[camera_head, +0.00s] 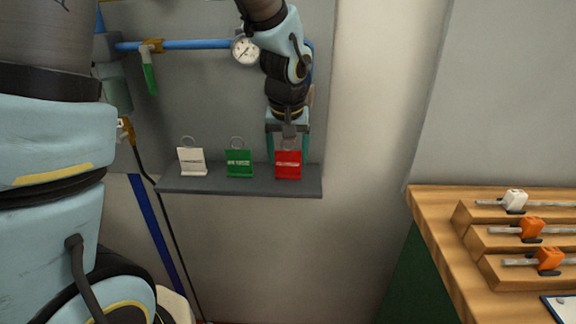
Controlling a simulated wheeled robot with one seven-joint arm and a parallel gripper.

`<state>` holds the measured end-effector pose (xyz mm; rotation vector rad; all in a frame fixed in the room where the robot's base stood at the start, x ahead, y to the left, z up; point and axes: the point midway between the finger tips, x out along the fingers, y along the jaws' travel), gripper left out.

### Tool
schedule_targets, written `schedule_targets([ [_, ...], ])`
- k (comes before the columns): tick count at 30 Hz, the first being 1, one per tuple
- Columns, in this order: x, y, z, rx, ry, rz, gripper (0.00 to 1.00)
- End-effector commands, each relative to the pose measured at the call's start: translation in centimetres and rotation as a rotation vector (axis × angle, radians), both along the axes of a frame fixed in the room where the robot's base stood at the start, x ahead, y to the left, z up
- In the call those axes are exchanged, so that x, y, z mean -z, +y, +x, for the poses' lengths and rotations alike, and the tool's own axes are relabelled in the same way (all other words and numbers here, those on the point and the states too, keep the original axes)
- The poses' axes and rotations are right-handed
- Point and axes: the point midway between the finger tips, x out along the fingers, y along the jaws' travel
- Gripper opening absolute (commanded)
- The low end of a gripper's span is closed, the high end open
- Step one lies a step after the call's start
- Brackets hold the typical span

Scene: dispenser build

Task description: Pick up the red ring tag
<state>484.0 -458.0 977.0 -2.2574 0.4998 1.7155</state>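The red ring tag (288,165) stands upright at the right end of a grey wall shelf (240,187). Its ring is mostly hidden behind my gripper. My gripper (288,146) points down right over the red tag, with one finger on each side of the tag's upper part. The fingers look spread apart, with the top of the tag between them. I cannot tell whether they touch it. A green ring tag (239,163) stands in the middle of the shelf, and a white ring tag (191,162) stands at the left.
Behind the shelf is a grey panel with a blue pipe (195,44), a gauge (245,50) and a green-handled valve (150,75). At the right is a wooden bench (430,215) with stepped rails carrying white and orange blocks (531,228). The wall between is clear.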

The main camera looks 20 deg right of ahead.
Motion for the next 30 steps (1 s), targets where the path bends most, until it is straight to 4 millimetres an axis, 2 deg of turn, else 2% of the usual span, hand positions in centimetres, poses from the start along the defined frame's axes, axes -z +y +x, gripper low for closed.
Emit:
schedule_targets([
  [2, 0.0, 0.0, 0.0, 0.000, 0.000, 0.000, 0.63],
  [12, 0.0, 0.0, 0.0, 0.000, 0.000, 0.000, 0.25],
  [25, -0.4, 0.1, -0.2, -0.001, -0.001, -0.002, 0.23],
  [27, -0.8, 0.1, -0.4, 0.000, -0.002, -0.003, 0.23],
  [30, -2.5, 0.1, -0.3, -0.001, -0.003, -0.004, 0.23],
])
